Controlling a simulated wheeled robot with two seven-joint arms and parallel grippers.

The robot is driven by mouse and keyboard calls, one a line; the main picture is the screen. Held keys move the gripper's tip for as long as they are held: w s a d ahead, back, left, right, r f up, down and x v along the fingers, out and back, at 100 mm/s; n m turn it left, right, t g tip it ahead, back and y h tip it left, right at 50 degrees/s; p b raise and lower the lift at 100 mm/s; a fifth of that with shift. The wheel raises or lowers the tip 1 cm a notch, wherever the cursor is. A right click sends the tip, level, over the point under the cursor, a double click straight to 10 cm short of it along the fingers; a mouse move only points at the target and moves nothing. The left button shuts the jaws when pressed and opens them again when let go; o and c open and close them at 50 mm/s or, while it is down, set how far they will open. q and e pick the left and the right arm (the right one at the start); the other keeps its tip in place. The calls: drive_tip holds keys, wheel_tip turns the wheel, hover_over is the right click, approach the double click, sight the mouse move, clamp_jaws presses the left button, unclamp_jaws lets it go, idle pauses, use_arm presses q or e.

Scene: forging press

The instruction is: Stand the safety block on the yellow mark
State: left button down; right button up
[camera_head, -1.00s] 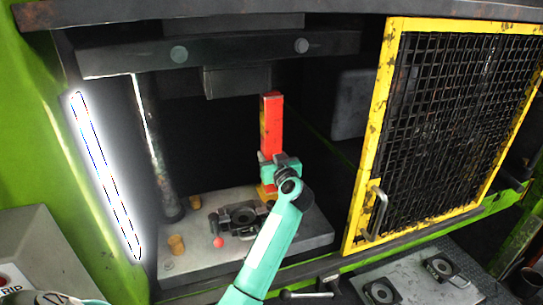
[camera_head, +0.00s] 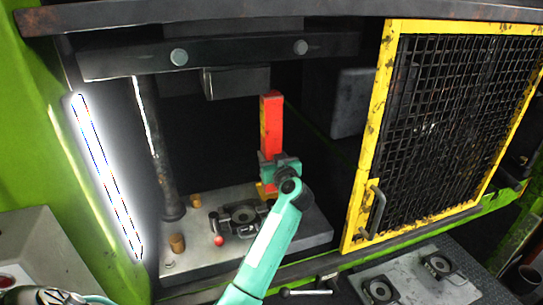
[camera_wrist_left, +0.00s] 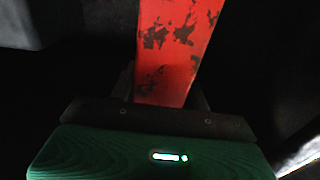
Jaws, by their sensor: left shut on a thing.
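The safety block (camera_head: 272,122) is a tall red post with worn paint, standing upright inside the press on the right part of the grey bed (camera_head: 190,262). My left gripper (camera_head: 272,168) is shut on its lower part. In the left wrist view the block (camera_wrist_left: 172,45) rises from between the dark fingers (camera_wrist_left: 150,112), scuffed dark in patches. Whether the base touches the bed is hidden.
A dark die (camera_head: 240,213) with a red-knobbed lever (camera_head: 218,240) sits left of the block. The ram (camera_head: 236,82) hangs above. A column (camera_head: 160,150) stands left. The yellow mesh guard (camera_head: 365,160) is on the right.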

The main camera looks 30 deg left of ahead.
use_arm(q)
drive_tip(key=shift+f, duration=0.15)
use_arm(e)
drive_tip(key=shift+d, duration=0.3)
use_arm(q)
drive_tip(key=c, duration=0.6)
unclamp_jaws()
drive_tip(key=shift+c, duration=0.2)
drive_tip(key=shift+o, duration=0.2)
drive_tip(key=shift+s+f, duration=0.1)
drive_tip(key=shift+f, duration=0.1)
drive_tip(key=b+v, duration=0.5)
drive_tip(key=v, duration=0.9)
drive_tip(key=shift+r, duration=0.15)
use_arm(e)
wheel_tip(320, 180, down, 5)
drive_tip(key=shift+a+f, duration=0.1)
drive_tip(key=shift+a, duration=0.05)
